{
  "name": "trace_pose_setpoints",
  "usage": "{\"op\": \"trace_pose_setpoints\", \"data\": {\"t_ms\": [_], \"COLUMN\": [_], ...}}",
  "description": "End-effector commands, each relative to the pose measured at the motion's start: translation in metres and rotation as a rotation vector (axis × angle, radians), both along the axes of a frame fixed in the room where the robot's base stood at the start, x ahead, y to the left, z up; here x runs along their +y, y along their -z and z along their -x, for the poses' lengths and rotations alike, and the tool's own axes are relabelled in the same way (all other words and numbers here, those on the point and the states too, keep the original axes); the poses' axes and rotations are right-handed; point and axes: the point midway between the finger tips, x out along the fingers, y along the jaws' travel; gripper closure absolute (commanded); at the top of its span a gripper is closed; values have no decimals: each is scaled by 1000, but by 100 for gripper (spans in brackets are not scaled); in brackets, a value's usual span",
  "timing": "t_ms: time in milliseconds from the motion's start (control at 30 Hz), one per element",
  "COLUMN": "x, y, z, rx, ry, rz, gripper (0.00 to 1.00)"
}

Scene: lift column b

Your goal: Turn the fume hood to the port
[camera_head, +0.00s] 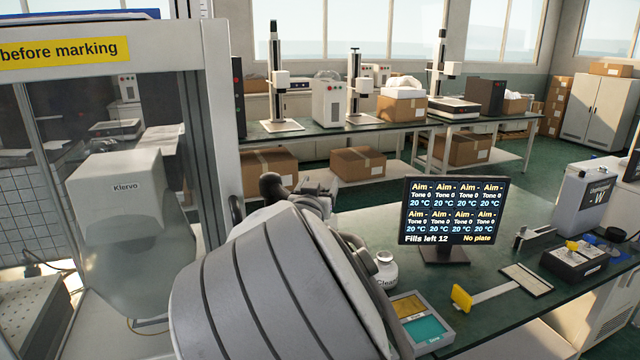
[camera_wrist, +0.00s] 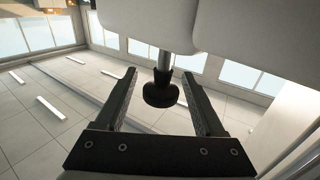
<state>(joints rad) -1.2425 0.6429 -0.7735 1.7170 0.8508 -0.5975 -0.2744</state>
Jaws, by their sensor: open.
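My gripper (camera_wrist: 159,76) is open in the wrist view, with its two black fingers apart. A black round knob (camera_wrist: 160,93) on a short metal rod shows between the fingers. I cannot tell if they touch it. The rod comes down from between two pale bodies (camera_wrist: 140,20) at the top; I cannot tell if these are the fume hood. In the head view my grey arm fills the lower middle and hides most of what is behind it. I cannot make out the fume hood or the port for certain there.
Right of my arm, a green bench (camera_head: 480,285) bears a screen (camera_head: 452,211) reading "No plate", a white bottle (camera_head: 385,271) and a teal-and-yellow tray (camera_head: 422,330). Another bench (camera_head: 300,130) stands behind.

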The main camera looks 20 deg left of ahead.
Motion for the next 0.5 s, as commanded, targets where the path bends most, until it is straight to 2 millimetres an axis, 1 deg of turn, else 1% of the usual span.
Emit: {"op": "trace_pose_setpoints", "data": {"t_ms": [300,400,500], "x": [-4,-5,-6], "y": [0,0,0], "z": [48,59,66], "rx": [2,2,2], "ry": [-2,-1,-1], "rz": [-2,0,0], "gripper": [29,29,29]}}
